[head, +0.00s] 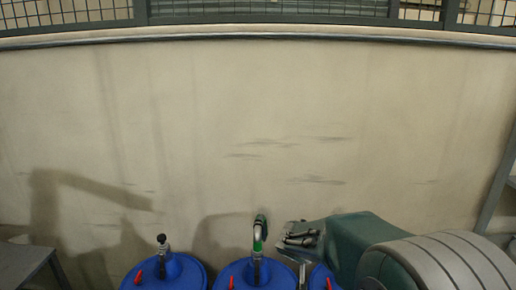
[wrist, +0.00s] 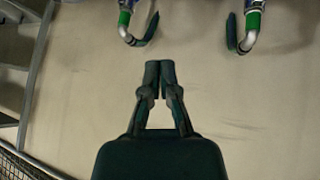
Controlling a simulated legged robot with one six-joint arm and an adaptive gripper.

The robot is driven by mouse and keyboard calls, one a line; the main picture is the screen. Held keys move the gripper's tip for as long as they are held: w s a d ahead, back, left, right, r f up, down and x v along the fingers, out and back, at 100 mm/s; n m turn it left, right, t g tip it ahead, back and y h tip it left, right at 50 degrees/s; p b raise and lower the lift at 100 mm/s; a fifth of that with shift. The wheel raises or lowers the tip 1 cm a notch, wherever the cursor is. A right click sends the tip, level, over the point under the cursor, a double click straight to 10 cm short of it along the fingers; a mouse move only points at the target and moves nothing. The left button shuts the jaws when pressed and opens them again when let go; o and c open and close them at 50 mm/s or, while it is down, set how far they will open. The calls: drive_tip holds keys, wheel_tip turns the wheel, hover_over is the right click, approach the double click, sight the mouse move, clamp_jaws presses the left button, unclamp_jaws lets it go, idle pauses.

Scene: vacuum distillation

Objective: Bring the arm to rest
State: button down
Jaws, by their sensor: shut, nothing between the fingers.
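My gripper (wrist: 160,68) shows in the wrist view, dark teal, with its two fingertips together and nothing between them. It points toward the top of the picture, with the pale wall behind it. Two bent pipe ends with green bands, a left one (wrist: 125,20) and a right one (wrist: 253,22), hang in from the top edge. The fingertips are apart from both. In the head view I cannot make out my gripper for certain. A shadow of an arm (head: 90,190) falls on the wall at the left.
In the head view, blue vessels (head: 185,271) with red handles stand along the bottom edge. One carries a green-banded bent pipe (head: 258,236). A green-grey housing (head: 362,240) and a ribbed grey drum (head: 450,262) fill the lower right. A mesh railing (head: 70,12) tops the bare wall (head: 260,120).

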drive_tip(key=s+d+r+g, duration=0.1)
drive_tip(key=s+d+r, duration=0.1)
drive_tip(key=s+r, duration=0.35)
drive_tip(key=s+d+r, duration=0.2)
drive_tip(key=s+r, duration=0.1)
drive_tip(key=s, duration=0.5)
drive_tip(key=s+a+r+n+y, duration=0.1)
drive_tip(key=s+y, duration=0.1)
drive_tip(key=s, duration=0.6)
drive_tip(key=s+a+r+n+y, duration=0.1)
drive_tip(key=s+y, duration=0.1)
drive_tip(key=s, duration=0.6)
drive_tip(key=shift+s+a, duration=0.15)
drive_tip(key=shift+a, duration=0.1)
drive_tip(key=shift+r, duration=0.1)
